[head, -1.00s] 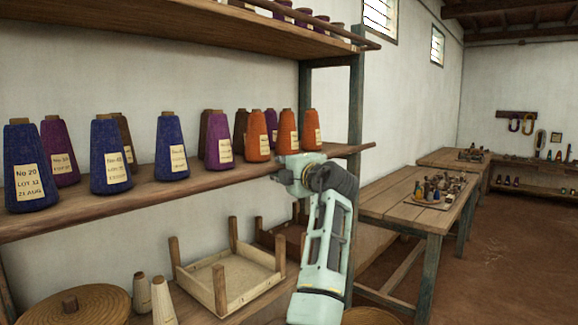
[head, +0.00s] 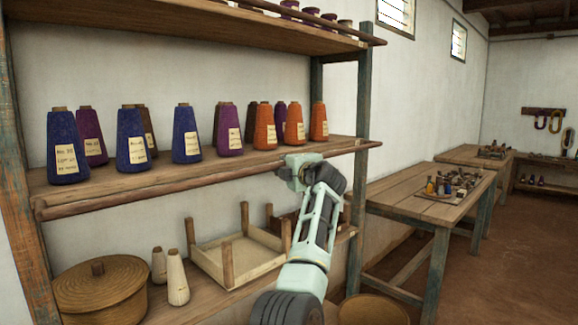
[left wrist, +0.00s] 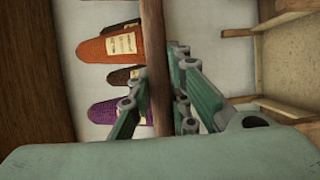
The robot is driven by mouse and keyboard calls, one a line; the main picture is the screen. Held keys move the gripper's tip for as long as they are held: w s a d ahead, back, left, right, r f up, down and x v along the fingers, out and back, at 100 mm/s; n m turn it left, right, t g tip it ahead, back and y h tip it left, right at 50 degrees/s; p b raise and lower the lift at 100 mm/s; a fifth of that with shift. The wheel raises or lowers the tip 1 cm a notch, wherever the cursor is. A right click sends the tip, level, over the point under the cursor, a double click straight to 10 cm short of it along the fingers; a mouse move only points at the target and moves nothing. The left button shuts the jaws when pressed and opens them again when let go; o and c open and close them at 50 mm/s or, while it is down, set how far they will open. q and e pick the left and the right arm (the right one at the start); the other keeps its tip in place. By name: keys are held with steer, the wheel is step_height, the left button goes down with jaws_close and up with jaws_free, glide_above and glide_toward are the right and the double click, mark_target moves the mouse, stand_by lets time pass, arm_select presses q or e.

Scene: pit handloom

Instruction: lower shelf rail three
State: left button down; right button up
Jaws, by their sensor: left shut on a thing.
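A brown wooden rail (head: 120,196) runs along the front edge of the middle shelf, at about the height of the shelf board, below the row of yarn cones. My left gripper (head: 292,166) is at this rail, right of its middle. In the left wrist view the rail (left wrist: 153,35) passes between the fingers of my left gripper (left wrist: 158,95), which is shut on it. The gripper hides a short piece of the rail in the head view. Another rail (head: 300,20) stands along the front of the top shelf. My right gripper is not in view.
Blue, purple, brown and orange cones (head: 186,135) stand on the middle shelf behind the rail. Below are a lidded basket (head: 100,290), two pale cones (head: 176,280) and an upturned wooden frame (head: 240,262).

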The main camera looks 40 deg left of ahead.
arm_select(q)
steer(key=shift+w+f, duration=0.1)
steer(key=shift+f, duration=0.25)
steer(key=c, duration=1.9)
jaws_free()
steer(key=shift+c, duration=0.2)
steer(key=o, duration=0.3)
steer(key=shift+d+r, duration=0.1)
steer(key=shift+r, duration=0.1)
steer(key=v, duration=1.1)
steer(key=shift+s+d, duration=0.25)
steer(key=shift+d, duration=0.1)
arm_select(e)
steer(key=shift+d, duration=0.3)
